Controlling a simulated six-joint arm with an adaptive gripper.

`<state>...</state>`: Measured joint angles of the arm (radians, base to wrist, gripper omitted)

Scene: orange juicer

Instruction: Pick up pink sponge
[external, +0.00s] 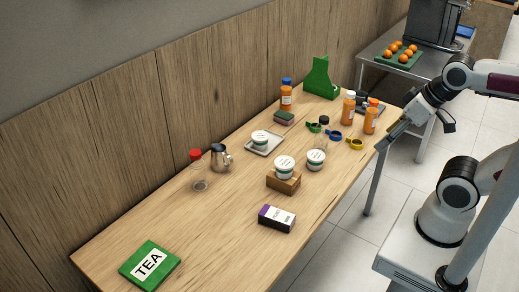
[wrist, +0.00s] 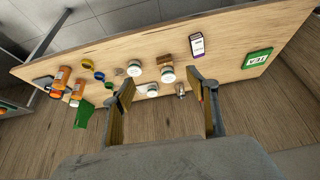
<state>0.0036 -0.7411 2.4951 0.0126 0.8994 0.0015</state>
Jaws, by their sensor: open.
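A small block (external: 284,117) lies near the back of the table in the external view, in front of an orange bottle with a blue cap. It has a dark green top and a dull pinkish side, and is the only sponge-like thing I see. I cannot pick it out in the wrist view. My gripper (external: 388,138) is at the right end of the table in the external view, well apart from the block. In the wrist view my gripper (wrist: 164,92) has its two fingers spread wide, with nothing held between them.
Orange bottles (external: 348,108), a green stand (external: 320,78) and coloured cups (external: 355,144) crowd the table's right end. A tray (external: 263,146) with a jar lies left of the block. A green tea box (external: 150,264) lies at the near left, with bare wood around it.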

